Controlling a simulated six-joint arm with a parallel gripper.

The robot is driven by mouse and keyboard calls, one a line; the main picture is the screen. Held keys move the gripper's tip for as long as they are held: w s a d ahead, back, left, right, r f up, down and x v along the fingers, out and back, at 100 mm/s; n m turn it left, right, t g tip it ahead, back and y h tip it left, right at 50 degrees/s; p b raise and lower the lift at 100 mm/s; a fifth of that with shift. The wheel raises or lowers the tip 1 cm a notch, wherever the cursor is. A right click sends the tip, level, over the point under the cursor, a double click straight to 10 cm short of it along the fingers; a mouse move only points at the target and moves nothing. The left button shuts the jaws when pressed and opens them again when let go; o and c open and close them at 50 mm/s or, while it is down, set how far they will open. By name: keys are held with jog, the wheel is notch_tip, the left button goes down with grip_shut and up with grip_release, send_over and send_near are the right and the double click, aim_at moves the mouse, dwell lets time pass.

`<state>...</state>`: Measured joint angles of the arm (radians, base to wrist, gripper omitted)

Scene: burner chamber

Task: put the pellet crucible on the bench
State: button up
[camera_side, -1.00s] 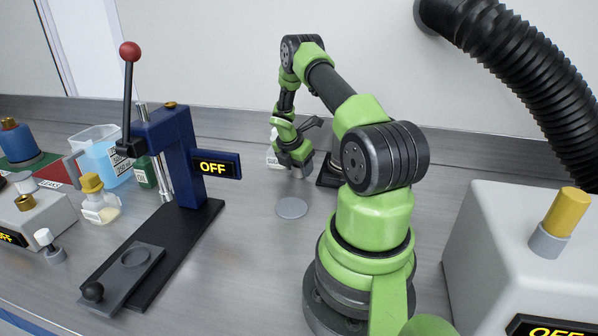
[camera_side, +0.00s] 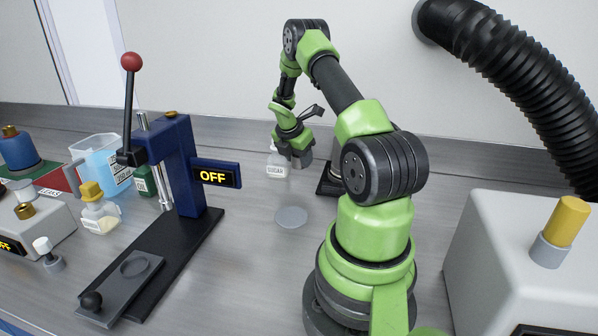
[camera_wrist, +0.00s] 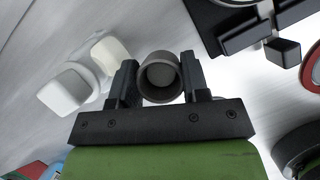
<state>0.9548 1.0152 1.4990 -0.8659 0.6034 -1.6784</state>
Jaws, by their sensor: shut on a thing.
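The pellet crucible (camera_wrist: 160,78) is a small dark-grey round cup with a grey disc inside, seen in the wrist view between my two fingers. My gripper (camera_wrist: 158,80) is shut on it; it also shows in the side view (camera_side: 301,160) above the far part of the bench. In the side view I cannot make out the crucible apart from the fingers. The bench (camera_side: 250,250) is a brushed grey metal surface, bare around its middle.
A sugar bottle (camera_side: 277,166) stands just left of my gripper. A black stand (camera_side: 329,186) is to its right. A pale flat disc (camera_side: 291,217) lies on the bench in front. A blue press (camera_side: 178,165) marked OFF stands to the left, with free bench between.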

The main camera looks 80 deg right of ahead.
notch_tip(320, 180, up, 4)
jog(key=shift+w+a+r, duration=0.1)
jog(key=shift+r, duration=0.15)
jog(key=w+a+r+m+g+y, duration=0.1)
jog(key=a+r+m, duration=0.3)
jog(key=a, duration=0.9)
jog(key=w+a+r+m+g+y, duration=0.15)
jog(key=a+r+m, duration=0.3)
jog(key=a, duration=0.85)
send_over(260, 247)
jog(key=w, duration=0.1)
jog(key=shift+m, duration=0.25)
jog(key=f, duration=1.3)
jog(key=shift+a+f, duration=0.3)
jog(key=shift+f, duration=0.1)
jog(key=shift+w+f, duration=0.1)
jog(key=shift+f, duration=2.2)
